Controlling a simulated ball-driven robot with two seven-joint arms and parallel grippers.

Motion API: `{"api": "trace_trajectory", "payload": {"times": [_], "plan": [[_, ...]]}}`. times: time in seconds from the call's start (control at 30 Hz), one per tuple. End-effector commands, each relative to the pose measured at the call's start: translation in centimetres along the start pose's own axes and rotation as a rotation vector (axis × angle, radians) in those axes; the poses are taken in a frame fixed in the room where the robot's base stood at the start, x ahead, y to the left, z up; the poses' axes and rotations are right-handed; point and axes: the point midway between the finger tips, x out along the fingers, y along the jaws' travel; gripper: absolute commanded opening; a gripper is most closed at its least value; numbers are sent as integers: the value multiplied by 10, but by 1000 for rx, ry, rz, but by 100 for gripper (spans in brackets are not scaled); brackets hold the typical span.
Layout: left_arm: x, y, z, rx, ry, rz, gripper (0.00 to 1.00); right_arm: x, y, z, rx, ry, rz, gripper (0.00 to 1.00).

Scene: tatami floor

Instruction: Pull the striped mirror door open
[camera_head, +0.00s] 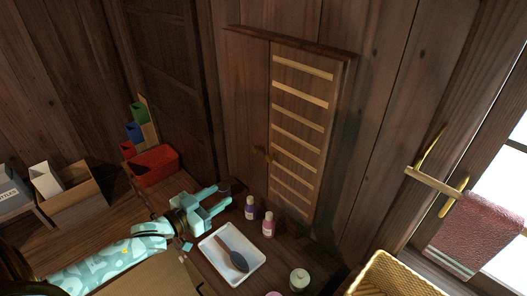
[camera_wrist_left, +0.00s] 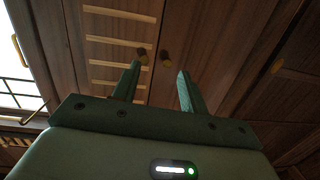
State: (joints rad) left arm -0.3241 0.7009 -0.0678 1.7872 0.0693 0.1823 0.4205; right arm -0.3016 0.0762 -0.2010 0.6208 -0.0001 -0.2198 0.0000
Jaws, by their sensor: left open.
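The striped mirror door (camera_head: 300,125) is the right-hand door of a dark wooden wall cabinet, with pale horizontal bars down its front. It looks shut, level with the plain left door (camera_head: 246,95). Small brass knobs (camera_head: 262,153) sit near the seam. In the left wrist view the striped door (camera_wrist_left: 112,45) is on the left, with its knob (camera_wrist_left: 142,57) and the other door's knob (camera_wrist_left: 165,56). My left gripper (camera_head: 222,196) is open and empty, below and left of the knobs in the head view. Its fingers (camera_wrist_left: 160,72) point toward the doors, apart from the knobs.
Below the cabinet, a white tray (camera_head: 218,267) holds a dark brush (camera_head: 234,257). A purple bottle (camera_head: 250,208) and a pink bottle (camera_head: 268,225) stand close to the cabinet. A red bin (camera_head: 153,167) is left, a wicker basket (camera_head: 385,270) right, and a towel (camera_head: 470,235) hangs on a rail.

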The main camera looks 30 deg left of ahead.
Motion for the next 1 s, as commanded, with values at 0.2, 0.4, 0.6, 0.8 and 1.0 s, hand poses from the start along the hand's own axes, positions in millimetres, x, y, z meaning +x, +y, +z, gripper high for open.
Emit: {"api": "trace_trajectory", "payload": {"times": [0.2,0.4,0.6,0.8,1.0], "plan": [[11,17,-46,-44,94,63,43,-3,3,2,-2,-5,4,36],[51,18,-50,-42,95,60,43,1,5,5,-2,-9,6,36],[103,21,-53,-42,94,59,43,6,5,5,-2,-8,7,36],[144,24,-57,-42,91,60,43,10,5,4,-1,-7,6,36],[163,25,-58,-42,89,60,43,12,3,3,0,-5,3,36]]}}
